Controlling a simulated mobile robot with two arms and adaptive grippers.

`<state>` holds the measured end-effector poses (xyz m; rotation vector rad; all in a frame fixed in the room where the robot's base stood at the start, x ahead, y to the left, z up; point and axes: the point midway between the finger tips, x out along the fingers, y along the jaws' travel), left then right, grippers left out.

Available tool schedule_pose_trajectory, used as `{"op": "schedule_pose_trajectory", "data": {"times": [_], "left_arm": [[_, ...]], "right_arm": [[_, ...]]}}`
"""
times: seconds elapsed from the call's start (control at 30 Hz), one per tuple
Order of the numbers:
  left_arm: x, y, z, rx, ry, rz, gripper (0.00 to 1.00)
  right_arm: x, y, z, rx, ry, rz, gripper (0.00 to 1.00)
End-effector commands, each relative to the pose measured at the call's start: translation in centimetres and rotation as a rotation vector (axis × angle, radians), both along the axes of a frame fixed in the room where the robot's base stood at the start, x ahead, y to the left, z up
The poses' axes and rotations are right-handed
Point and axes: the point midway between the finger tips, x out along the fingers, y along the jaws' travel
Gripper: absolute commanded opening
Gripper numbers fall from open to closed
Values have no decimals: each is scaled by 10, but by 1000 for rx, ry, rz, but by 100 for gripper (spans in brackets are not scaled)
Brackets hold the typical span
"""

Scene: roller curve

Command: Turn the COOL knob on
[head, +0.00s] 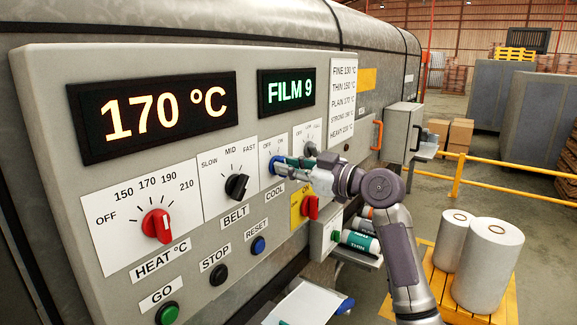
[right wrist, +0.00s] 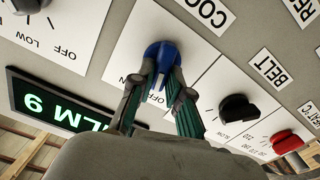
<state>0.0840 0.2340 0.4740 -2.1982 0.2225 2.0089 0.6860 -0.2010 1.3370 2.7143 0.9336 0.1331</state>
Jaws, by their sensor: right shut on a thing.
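The blue COOL knob (head: 275,166) sits on a white plate marked OFF and ON, on the grey control panel (head: 60,120). My right gripper (head: 281,164) reaches in from the right and is shut on this knob. In the right wrist view the blue knob (right wrist: 162,52) is between the two fingertips of the gripper (right wrist: 162,76), which touch its sides. The fingers partly cover the knob, and I cannot tell for sure whether it points to OFF or ON. My left gripper is not in view.
Left of the COOL knob are the black BELT knob (head: 237,186) and the red HEAT knob (head: 157,225). A red switch on a yellow plate (head: 310,207) is close below my right gripper. White rolls (head: 488,265) stand on a yellow pallet at right.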

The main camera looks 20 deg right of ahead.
Motion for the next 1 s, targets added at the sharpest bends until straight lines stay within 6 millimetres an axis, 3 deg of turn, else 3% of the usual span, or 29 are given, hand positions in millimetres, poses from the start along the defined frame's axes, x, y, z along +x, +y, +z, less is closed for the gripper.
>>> {"op": "schedule_pose_trajectory", "data": {"times": [0.6,1.0], "left_arm": [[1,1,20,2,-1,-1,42],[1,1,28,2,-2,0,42]], "right_arm": [[3,-4,1,412,324,-2,0],[3,-4,0,558,437,0,0]]}}
